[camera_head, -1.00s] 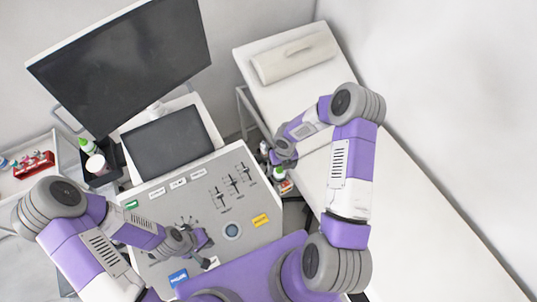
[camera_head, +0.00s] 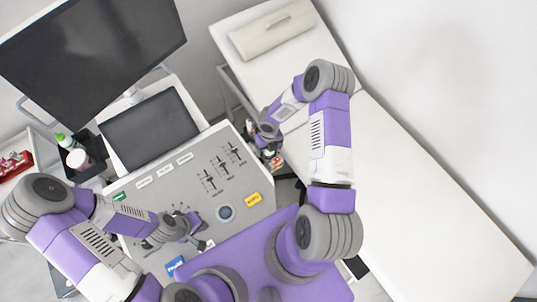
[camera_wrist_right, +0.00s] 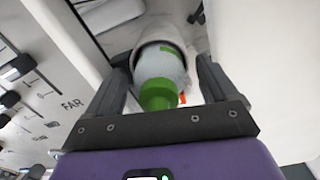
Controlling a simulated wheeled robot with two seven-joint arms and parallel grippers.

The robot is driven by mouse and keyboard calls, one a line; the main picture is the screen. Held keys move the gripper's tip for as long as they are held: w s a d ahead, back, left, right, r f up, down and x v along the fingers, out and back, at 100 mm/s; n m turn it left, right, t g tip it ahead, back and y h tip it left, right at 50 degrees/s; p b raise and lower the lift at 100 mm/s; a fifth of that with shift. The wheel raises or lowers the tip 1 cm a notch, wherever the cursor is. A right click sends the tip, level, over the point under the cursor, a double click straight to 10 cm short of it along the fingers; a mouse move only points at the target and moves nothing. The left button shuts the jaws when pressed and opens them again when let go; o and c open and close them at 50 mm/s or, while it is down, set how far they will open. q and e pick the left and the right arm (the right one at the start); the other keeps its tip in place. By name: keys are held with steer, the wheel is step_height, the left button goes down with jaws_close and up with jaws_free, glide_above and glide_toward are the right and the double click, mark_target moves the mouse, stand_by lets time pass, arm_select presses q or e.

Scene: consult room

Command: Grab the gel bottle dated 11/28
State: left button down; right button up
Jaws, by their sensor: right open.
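A pale bottle with a green cap (camera_wrist_right: 160,72) shows in the right wrist view, between the fingers of my right gripper (camera_wrist_right: 160,95). The gripper is open, one finger on each side of the bottle, with no clear grip on it. No date is readable. In the head view, my right gripper (camera_head: 266,138) is at the console's right side, largely hiding the items there. Another bottle with a green cap (camera_head: 62,140) stands in a black holder at the left. My left gripper (camera_head: 198,232) is over the console; its jaws are too small to judge.
The grey console (camera_head: 190,190) with sliders fills the middle. A white cup (camera_head: 78,159) stands in the black holder (camera_head: 98,162). A large monitor (camera_head: 95,55) is at the upper left. A white couch (camera_head: 400,200) runs along the right.

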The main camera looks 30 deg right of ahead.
steer(key=shift+r, duration=0.1)
jaws_close()
stand_by(0.3)
